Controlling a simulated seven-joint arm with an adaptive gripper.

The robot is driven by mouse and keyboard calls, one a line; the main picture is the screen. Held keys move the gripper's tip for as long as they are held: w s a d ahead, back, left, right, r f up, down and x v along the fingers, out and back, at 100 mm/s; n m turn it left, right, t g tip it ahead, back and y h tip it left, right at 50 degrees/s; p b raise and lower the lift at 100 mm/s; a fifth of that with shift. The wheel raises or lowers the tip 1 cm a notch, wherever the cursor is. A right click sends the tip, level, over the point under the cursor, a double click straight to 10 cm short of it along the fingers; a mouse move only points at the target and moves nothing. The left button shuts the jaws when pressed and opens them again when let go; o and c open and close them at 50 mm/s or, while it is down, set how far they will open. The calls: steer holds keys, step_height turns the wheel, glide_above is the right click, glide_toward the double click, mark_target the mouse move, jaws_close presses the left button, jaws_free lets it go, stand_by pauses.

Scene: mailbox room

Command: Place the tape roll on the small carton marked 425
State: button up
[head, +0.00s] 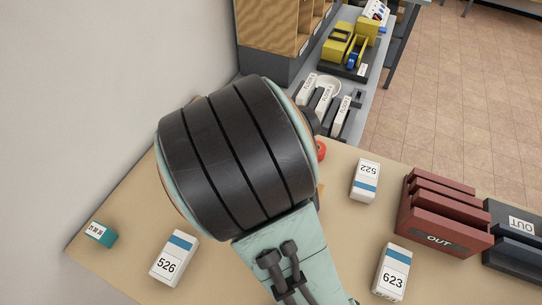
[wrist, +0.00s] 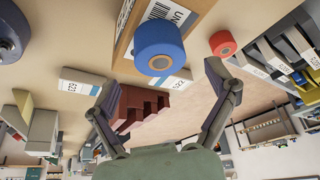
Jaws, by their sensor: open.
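In the wrist view a blue tape roll (wrist: 158,45) sits against a brown carton (wrist: 126,30) with a white printed label. My gripper (wrist: 159,78) is open and empty. Its fingers are spread to either side of the space in front of the blue roll, with no contact visible. A red roll (wrist: 223,43) lies to the right of the blue one; part of it also shows in the head view (head: 320,150). My arm hides the gripper and the blue roll in the head view. No number 425 is readable in either view.
White-and-blue cartons 526 (head: 174,258), 522 (head: 366,180) and 623 (head: 392,272) stand on the tan table. A small teal box (head: 101,234) is at the left edge. Yellow tape dispensers (head: 349,48) are behind.

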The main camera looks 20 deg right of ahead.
steer(key=v, duration=0.7)
steer(key=s+a+n+y, duration=0.2)
steer(key=s+n, duration=0.7)
steer(key=s+a+r+n+y, duration=0.1)
steer(key=s+a+n+y, duration=0.1)
steer(key=s+n, duration=0.7)
steer(key=shift+n+y, duration=0.6)
steer(key=shift+y, duration=0.1)
